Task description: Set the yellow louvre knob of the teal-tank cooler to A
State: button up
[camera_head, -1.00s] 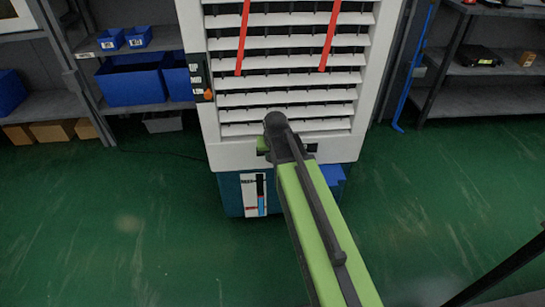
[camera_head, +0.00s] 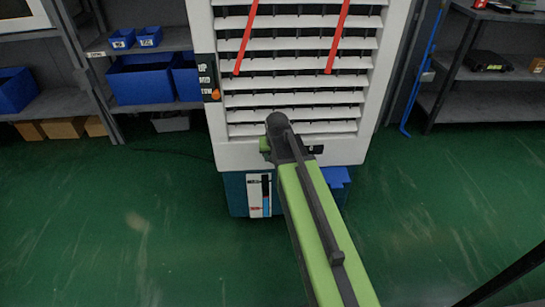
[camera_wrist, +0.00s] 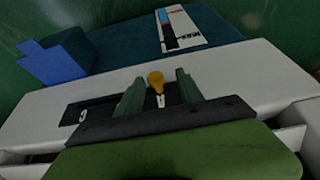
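The teal-tank cooler (camera_head: 218,110) stands ahead, white with a louvred front and a teal tank (camera_head: 235,195) below. In the wrist view the cooler looks turned over, with the tank (camera_wrist: 125,45) at the top. The yellow louvre knob (camera_wrist: 156,78) sticks up from a dark strip, with a white mark by its base. A letter C shows at the strip's left end. My gripper (camera_wrist: 159,92) is open, one finger on each side of the knob, with gaps showing. In the head view my gripper (camera_head: 268,148) is at the cooler's lower panel; my arm hides the knob there.
A blue block-like part (camera_wrist: 58,60) juts out beside the tank. An orange slider (camera_head: 215,94) sits on an UP/MID/LOW panel, and red ribbons (camera_head: 245,40) hang over the louvres. Shelves with blue bins (camera_head: 140,82) stand left, another shelf (camera_head: 480,105) right. The green floor is clear.

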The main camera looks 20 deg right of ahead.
jog(key=p+v, duration=1.5)
jog(key=v, duration=0.2)
jog(key=shift+r+p, duration=0.15)
jog(key=shift+p, duration=0.2)
jog(key=shift+a, duration=0.1)
jog(key=s+a+n+g+y+p, duration=0.1)
jog(key=s+a+n+g+p, duration=0.15)
jog(key=s+a+g, duration=0.55)
notch_tip(320, 180, up, 14)
jog(key=s+d+t+p, duration=0.1)
jog(key=t+p, duration=0.2)
jog(key=p, duration=1)
jog(key=shift+s+d+r+t+p, duration=0.15)
jog(key=shift+s+d+t+p, duration=0.15)
jog(key=shift+d+p, duration=0.1)
